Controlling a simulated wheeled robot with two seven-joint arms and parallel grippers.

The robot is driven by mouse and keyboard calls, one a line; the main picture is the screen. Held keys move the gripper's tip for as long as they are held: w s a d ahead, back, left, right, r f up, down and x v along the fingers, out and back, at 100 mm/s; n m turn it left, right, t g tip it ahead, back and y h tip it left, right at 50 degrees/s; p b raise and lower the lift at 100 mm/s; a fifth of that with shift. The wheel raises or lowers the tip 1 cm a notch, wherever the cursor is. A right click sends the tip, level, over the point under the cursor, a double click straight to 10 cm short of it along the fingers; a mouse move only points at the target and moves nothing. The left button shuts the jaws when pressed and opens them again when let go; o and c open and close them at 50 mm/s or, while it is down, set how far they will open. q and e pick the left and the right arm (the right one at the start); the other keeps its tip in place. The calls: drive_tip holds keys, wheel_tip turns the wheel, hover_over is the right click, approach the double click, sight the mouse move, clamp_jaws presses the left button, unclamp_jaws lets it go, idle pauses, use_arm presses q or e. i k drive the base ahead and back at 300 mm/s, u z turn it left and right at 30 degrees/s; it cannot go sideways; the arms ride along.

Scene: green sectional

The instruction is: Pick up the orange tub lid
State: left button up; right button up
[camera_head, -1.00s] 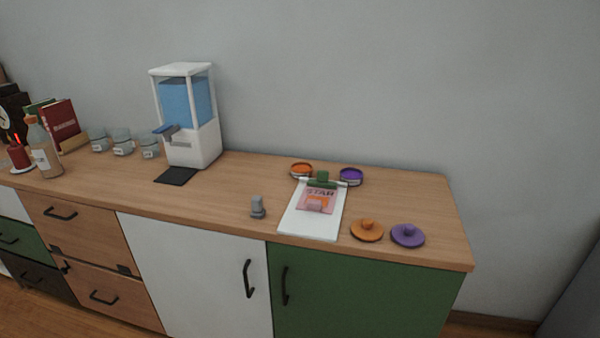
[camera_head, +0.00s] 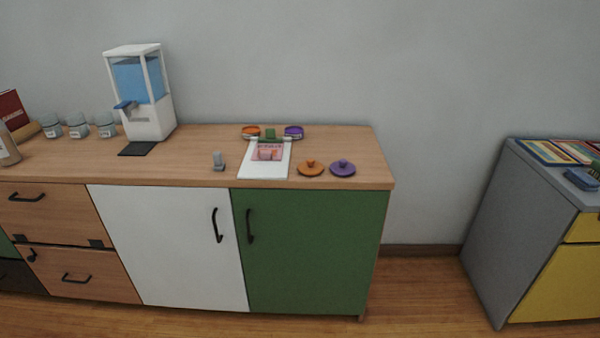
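The orange tub lid (camera_head: 311,169) is a round disc with a knob. It lies flat on the wooden sideboard top near the front edge, toward its right end. A matching purple lid (camera_head: 343,168) lies just right of it. An orange-topped tub (camera_head: 251,132) and a purple-topped tub (camera_head: 293,132) stand further back. Neither of my grippers is in the view.
A white clipboard (camera_head: 254,169) with a pink packet lies left of the orange lid. A small grey object (camera_head: 218,161) stands further left. A water dispenser (camera_head: 141,92) and several jars stand at the left. A grey-and-yellow cabinet (camera_head: 512,225) stands apart at right, across open floor.

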sight(310, 167)
drive_tip(key=u, duration=0.45)
drive_tip(key=i, duration=1.05)
drive_tip(key=u, duration=0.05)
